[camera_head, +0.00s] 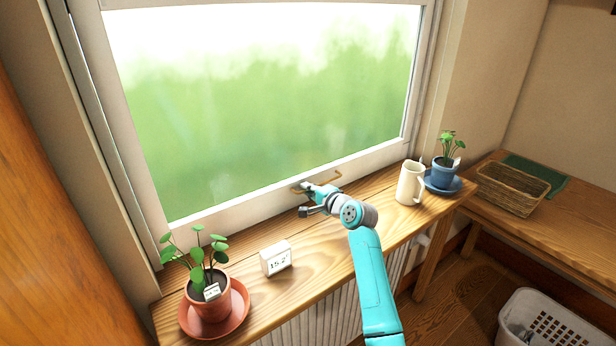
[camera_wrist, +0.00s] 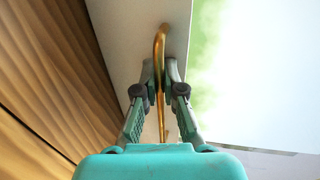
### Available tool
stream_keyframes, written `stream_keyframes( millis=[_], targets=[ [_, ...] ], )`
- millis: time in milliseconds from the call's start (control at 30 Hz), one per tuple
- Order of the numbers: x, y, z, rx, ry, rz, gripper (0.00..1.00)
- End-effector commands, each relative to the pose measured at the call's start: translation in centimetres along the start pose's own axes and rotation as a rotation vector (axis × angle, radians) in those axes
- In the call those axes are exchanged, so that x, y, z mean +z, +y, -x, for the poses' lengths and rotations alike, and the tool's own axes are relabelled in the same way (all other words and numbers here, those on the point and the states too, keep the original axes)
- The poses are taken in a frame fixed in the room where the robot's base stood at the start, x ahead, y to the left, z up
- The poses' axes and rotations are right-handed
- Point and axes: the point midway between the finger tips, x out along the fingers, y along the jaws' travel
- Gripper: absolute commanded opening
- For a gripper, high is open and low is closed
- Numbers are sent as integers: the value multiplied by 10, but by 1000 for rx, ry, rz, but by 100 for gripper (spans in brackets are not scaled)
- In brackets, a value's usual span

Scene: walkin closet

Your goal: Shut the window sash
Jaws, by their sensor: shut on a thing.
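The window sash (camera_head: 245,208) has a white frame around a large pane, with green foliage and bright sky beyond. Its bottom rail is low, close to the wooden sill. A brass handle (camera_head: 325,179) is fixed on the bottom rail. My gripper (camera_head: 304,187) is at the left part of this handle. In the wrist view my gripper (camera_wrist: 160,75) has its two fingers closed on the brass handle (camera_wrist: 160,42), one on each side of the bar. The white rail (camera_wrist: 120,40) is right behind it. Part of the handle is hidden by the fingers.
The wooden sill (camera_head: 330,240) holds a terracotta potted plant (camera_head: 209,299), a small white clock (camera_head: 276,258), a cream jug (camera_head: 410,183) and a blue potted plant (camera_head: 446,172). A wicker basket (camera_head: 512,188) sits on a bench at right. A white laundry basket (camera_head: 545,322) stands below.

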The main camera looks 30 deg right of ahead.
Motion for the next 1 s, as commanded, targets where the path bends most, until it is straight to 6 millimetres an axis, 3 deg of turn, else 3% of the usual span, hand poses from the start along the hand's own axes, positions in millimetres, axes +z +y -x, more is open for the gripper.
stream_keyframes(
  millis=[33, 300, 333, 367, 1000],
  targets=[
    [0, 8, 0, 10, 0, -1, 0],
    [0, 10, -1, 15, 0, -2, 0],
    [0, 11, -1, 15, 0, -2, 15],
    [0, 10, -1, 15, 0, -2, 19],
    [0, 5, 6, 6, 1, -1, 19]
  ],
)
